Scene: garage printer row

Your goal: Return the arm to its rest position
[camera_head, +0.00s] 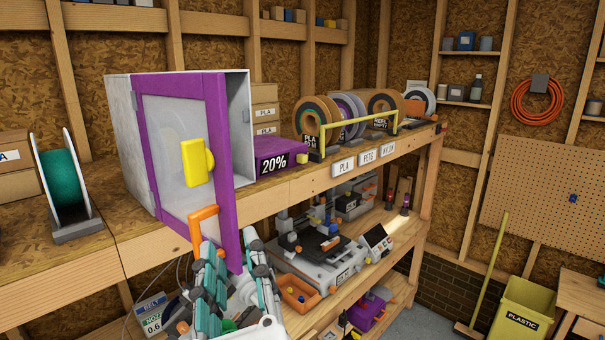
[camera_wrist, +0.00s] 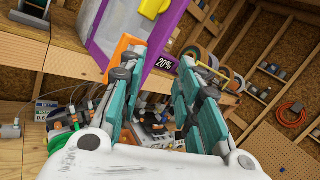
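My gripper (camera_head: 232,258) is at the lower middle of the head view, in front of the shelf. Its two teal fingers stand apart with a clear gap and nothing between them. The wrist view shows the same open gap (camera_wrist: 160,82). A white cabinet (camera_head: 130,110) with a purple-framed door (camera_head: 222,150) is just above and behind the fingers. The door stands open and has a yellow handle (camera_head: 197,161). An orange bent piece (camera_head: 203,219) is close to the left finger; I cannot tell if they touch. Most of my arm is out of view.
A 3D printer (camera_head: 315,258) and an orange bin (camera_head: 299,294) are on the lower shelf behind my gripper. A purple 20% box (camera_head: 278,154), filament spools (camera_head: 318,116) and a yellow rail (camera_head: 362,121) line the upper shelf. Open floor shows at right, before a plastic bin (camera_head: 522,307).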

